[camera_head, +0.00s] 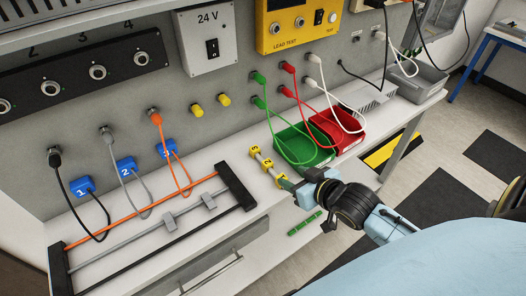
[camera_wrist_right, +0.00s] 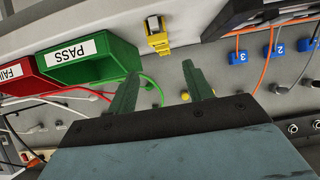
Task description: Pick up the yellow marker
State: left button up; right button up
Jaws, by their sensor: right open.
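In the wrist view a yellow marker (camera_wrist_right: 158,41) shows ahead, slightly above the gap between my fingertips. I cannot tell which marker is meant. My right gripper (camera_head: 291,203) is open and empty, its green fingers (camera_wrist_right: 162,72) apart, close to the row's near end. One finger partly overlaps the near marker in the head view. My left gripper is out of view.
A green PASS bin (camera_head: 303,150) and a red FAIL bin (camera_head: 345,132) stand just beyond the markers. A cable rack (camera_head: 160,222) lies left on the bench. Loose green, red and white cables hang over the bins.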

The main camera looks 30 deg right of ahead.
aim_at(269, 163)
jog(key=x, duration=0.7)
jog(key=shift+w+a+r+b, duration=0.1)
jog(key=shift+w+r+b, duration=0.05)
jog(key=shift+w+b, duration=0.2)
jog(key=x, duration=0.5)
jog(key=shift+w+a, duration=0.1)
jog(key=shift+a, duration=0.05)
jog(key=shift+w, duration=0.25)
jog(key=c, duration=1)
jog(key=shift+c, duration=0.2)
